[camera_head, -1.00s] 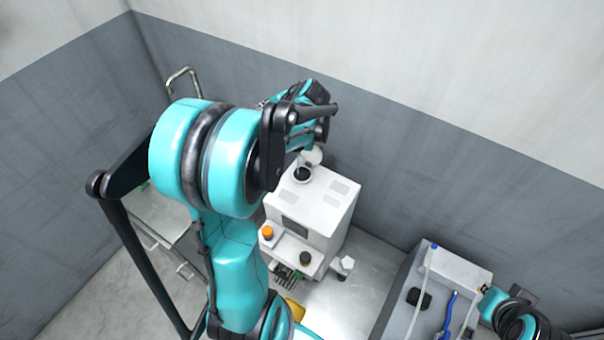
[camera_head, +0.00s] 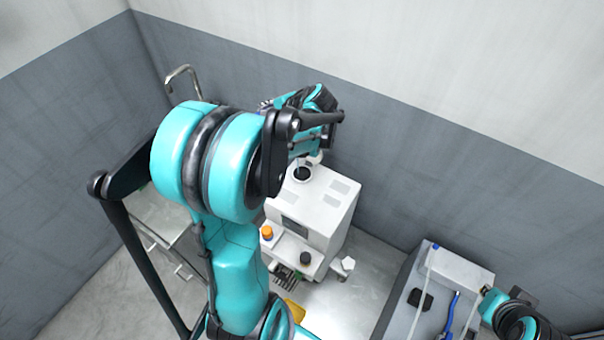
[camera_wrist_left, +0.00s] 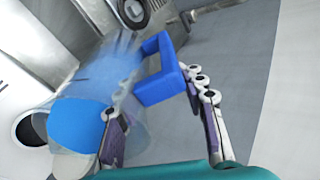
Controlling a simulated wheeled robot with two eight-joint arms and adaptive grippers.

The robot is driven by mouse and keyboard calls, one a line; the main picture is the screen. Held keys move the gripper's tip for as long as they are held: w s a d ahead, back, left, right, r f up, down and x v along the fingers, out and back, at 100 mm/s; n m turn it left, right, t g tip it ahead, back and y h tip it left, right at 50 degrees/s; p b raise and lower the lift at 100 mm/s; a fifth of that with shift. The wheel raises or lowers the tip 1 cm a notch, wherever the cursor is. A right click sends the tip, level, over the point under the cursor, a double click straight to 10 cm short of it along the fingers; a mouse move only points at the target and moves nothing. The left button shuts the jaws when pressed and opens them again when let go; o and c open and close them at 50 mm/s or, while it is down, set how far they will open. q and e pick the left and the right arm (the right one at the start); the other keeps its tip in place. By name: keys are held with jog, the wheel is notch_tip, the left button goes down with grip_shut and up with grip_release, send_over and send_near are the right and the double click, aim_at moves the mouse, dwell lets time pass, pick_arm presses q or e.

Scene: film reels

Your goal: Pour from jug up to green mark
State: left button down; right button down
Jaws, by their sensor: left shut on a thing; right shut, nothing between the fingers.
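The jug (camera_wrist_left: 136,128) is clear with a blue handle (camera_wrist_left: 160,70) and shows tilted in the left wrist view. Blue (camera_wrist_left: 78,125) shows in it, and a blurred blue patch lies above. My left gripper (camera_wrist_left: 160,112) is shut on the jug, its fingers either side near the handle. In the head view my left arm hides most of the jug above the white machine (camera_head: 325,205). The machine's round dark inlet (camera_head: 302,174) is on top, below the jug. I cannot make out a green mark.
An orange knob (camera_head: 267,232) and a black knob (camera_head: 305,258) are on the machine's front. A grey unit (camera_head: 415,272) with a blue tool (camera_head: 450,315) stands at the right. A metal tap (camera_head: 184,72) is at the left. Grey walls close off the back.

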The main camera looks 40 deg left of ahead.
pick_arm(q)
jog(key=shift+d, duration=0.1)
dwell(0.6)
jog(key=shift+d+f+y+b, duration=0.15)
jog(key=shift+y+b, duration=0.15)
jog(key=shift+b, duration=0.2)
jog(key=shift+d+y+b, duration=0.15)
jog(key=shift+y+b, duration=0.15)
jog(key=shift+b, duration=0.2)
dwell(0.4)
jog(key=shift+f, duration=0.1)
dwell(1.7)
jog(key=shift+w+d+f+y+b, duration=0.15)
jog(key=shift+y+b, duration=0.15)
jog(key=shift+b, duration=0.25)
jog(key=shift+d+f+y+b, duration=0.1)
jog(key=shift+d+y+b, duration=0.15)
jog(key=shift+y+b, duration=0.25)
dwell(2.5)
jog(key=shift+d+f+b, duration=0.15)
jog(key=shift+d+b, duration=0.1)
jog(key=shift+b, duration=0.45)
